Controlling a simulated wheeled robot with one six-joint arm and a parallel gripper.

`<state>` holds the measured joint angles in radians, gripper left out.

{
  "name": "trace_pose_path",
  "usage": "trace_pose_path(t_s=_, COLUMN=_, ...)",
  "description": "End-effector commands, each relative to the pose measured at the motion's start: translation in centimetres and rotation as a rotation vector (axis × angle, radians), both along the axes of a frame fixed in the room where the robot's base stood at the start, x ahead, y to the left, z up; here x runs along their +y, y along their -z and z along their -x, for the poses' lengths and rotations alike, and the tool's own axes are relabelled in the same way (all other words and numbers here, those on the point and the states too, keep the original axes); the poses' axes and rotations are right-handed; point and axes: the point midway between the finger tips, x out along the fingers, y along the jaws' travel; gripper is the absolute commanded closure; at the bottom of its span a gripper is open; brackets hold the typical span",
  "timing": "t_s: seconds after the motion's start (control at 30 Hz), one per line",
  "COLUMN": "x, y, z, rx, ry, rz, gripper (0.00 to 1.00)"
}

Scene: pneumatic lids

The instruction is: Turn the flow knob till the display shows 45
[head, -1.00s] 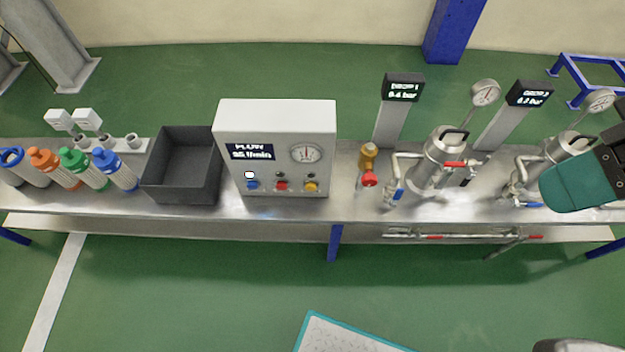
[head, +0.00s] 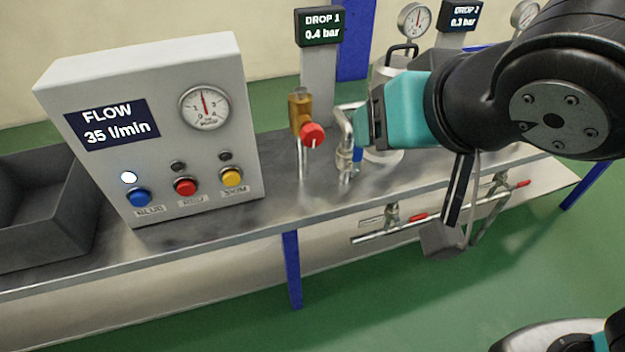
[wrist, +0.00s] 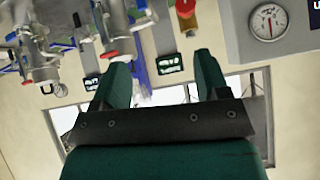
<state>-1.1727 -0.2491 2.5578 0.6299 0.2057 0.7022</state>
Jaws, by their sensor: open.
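The flow knob (head: 312,135) is red with a pale mark and sits on the front of a brass valve (head: 300,105) on the steel bench. The grey box's flow display (head: 110,122) reads 35 l/min. My gripper (head: 364,128) is just right of the knob, apart from it, with the teal fingers partly hidden behind its own body. In the wrist view the two green fingers (wrist: 162,72) stand apart with nothing between them. The red knob (wrist: 185,7) shows at the top edge there, beyond the fingertips.
The control box (head: 165,75) has a gauge and blue, red and yellow buttons; the white lamp above the blue one is lit. A dark bin (head: 45,225) stands left. Pipes and a steel vessel (head: 385,75) stand close behind my gripper. The DROP 1 display (head: 322,25) reads 0.4 bar.

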Motion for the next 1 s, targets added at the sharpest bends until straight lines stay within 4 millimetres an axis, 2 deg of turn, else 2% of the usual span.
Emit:
trace_pose_path(t_s=0.03, x=0.8, y=3.4, z=0.1, rx=-0.052, ry=-0.003, rz=-0.027, gripper=0.32)
trace_pose_path(t_s=0.2, x=2.3, y=5.4, z=0.2, rx=-0.208, ry=0.011, rz=-0.128, gripper=0.32)
trace_pose_path(t_s=0.43, x=3.3, y=5.6, z=0.5, rx=-0.313, ry=0.011, rz=-0.210, gripper=0.32)
trace_pose_path(t_s=0.57, x=3.5, y=5.3, z=0.1, rx=-0.327, ry=0.014, rz=-0.217, gripper=0.32)
trace_pose_path(t_s=0.87, x=4.6, y=6.1, z=-3.4, rx=-0.325, ry=0.018, rz=-0.208, gripper=0.32)
trace_pose_path(t_s=0.97, x=4.9, y=6.8, z=-4.8, rx=-0.321, ry=0.019, rz=-0.208, gripper=0.32)
trace_pose_path(t_s=1.0, x=5.2, y=7.6, z=-5.6, rx=-0.320, ry=0.020, rz=-0.211, gripper=0.32)
